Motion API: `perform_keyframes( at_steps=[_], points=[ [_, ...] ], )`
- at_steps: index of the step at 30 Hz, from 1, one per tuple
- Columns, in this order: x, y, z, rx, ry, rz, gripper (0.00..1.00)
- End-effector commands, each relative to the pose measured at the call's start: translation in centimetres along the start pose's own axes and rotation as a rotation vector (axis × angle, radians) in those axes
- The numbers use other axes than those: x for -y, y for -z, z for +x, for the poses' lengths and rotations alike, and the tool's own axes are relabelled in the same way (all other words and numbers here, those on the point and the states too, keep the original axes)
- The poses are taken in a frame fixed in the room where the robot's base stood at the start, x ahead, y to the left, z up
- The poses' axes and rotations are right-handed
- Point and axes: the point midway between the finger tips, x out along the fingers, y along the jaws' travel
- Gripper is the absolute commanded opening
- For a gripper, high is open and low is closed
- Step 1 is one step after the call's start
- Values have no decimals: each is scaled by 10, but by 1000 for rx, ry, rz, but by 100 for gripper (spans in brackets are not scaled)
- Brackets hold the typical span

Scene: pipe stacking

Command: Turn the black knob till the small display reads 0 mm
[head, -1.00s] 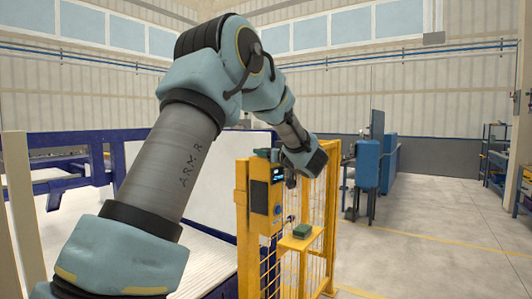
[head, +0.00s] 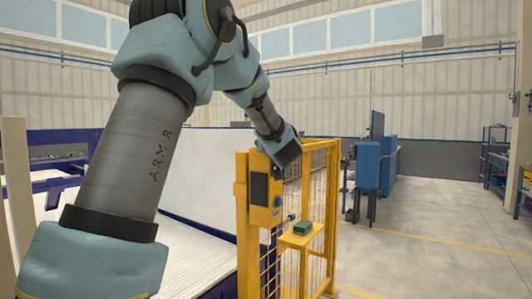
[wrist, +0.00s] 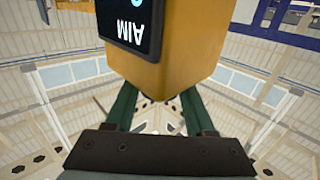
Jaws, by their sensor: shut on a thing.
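The yellow control box (head: 262,205) stands on a yellow fence post in the head view. In the wrist view the box (wrist: 165,62) looms close and upside down. The lower part of its dark display (wrist: 130,22) shows the word "AIM" upside down; no mm reading shows. My green fingers (wrist: 158,100) stand apart on either side of the box's end, and their tips are hidden behind it. The black knob between them is hidden in both views.
A small yellow shelf (head: 300,238) with a green block (head: 303,227) juts out below the box. Yellow mesh fencing (head: 320,190) stands beside it. A blue machine (head: 368,165) is farther back. The floor (head: 430,220) at right is clear.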

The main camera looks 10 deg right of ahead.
Motion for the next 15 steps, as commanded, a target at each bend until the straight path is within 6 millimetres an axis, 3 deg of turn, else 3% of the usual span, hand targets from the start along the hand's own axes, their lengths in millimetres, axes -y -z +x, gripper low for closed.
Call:
perform_keyframes(
  at_steps=[11,12,15],
  points=[
    [0,2,0,-1,-26,0,0],
    [0,2,0,-1,-26,0,56],
    [0,2,0,-1,-25,0,68]
  ],
)
